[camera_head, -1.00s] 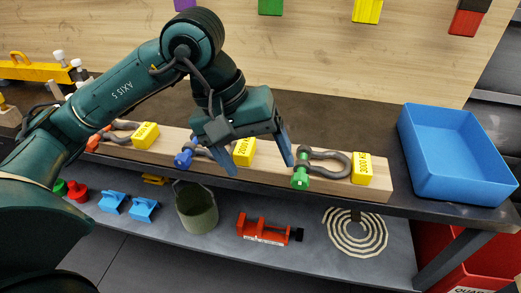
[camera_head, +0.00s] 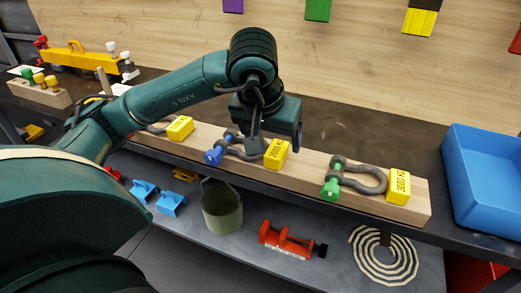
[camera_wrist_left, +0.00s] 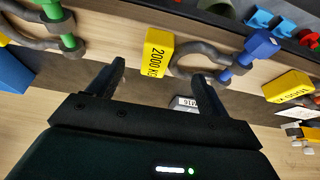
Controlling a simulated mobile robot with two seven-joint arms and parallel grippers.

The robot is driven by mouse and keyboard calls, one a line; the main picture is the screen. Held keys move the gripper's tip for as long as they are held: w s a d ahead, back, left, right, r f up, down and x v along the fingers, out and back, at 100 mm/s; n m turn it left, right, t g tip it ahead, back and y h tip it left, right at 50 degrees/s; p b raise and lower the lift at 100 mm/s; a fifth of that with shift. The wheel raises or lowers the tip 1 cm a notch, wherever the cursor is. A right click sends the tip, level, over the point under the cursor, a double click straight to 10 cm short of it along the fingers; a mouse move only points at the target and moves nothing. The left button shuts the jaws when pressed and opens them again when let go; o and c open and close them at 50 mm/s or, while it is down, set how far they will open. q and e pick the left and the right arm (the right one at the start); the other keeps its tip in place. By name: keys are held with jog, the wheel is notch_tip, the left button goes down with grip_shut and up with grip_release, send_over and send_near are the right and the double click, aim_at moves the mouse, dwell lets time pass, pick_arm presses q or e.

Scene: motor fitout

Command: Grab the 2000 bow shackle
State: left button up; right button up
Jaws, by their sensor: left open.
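The 2000 bow shackle (camera_head: 236,151) is a dark grey bow with a blue pin (camera_head: 213,156), lying on a wooden beam. A yellow block (camera_head: 276,155) marked 2000 KG sits at its bow end. My left gripper (camera_head: 275,140) is open and empty at the block and bow end, hiding part of both. In the left wrist view the open fingers (camera_wrist_left: 155,85) point toward the yellow block (camera_wrist_left: 157,55) and the grey bow (camera_wrist_left: 184,50), with the blue pin (camera_wrist_left: 262,43) to the right. I see no contact. My right gripper is not in view.
A green-pinned shackle (camera_head: 360,178) with a 3000 KG block (camera_head: 398,187) lies to the right on the beam (camera_head: 310,190). A blue bin (camera_head: 482,180) stands further right. The lower shelf holds a bucket (camera_head: 222,207), a red vise (camera_head: 288,241) and a coiled rope (camera_head: 383,262).

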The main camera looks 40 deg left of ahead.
aim_at(272, 146)
pick_arm(q)
jog(key=x, duration=0.4)
jog(key=shift+a+f, duration=0.1)
jog(key=shift+a, duration=0.05)
jog(key=shift+c, duration=0.5)
jog(key=c, duration=1.4)
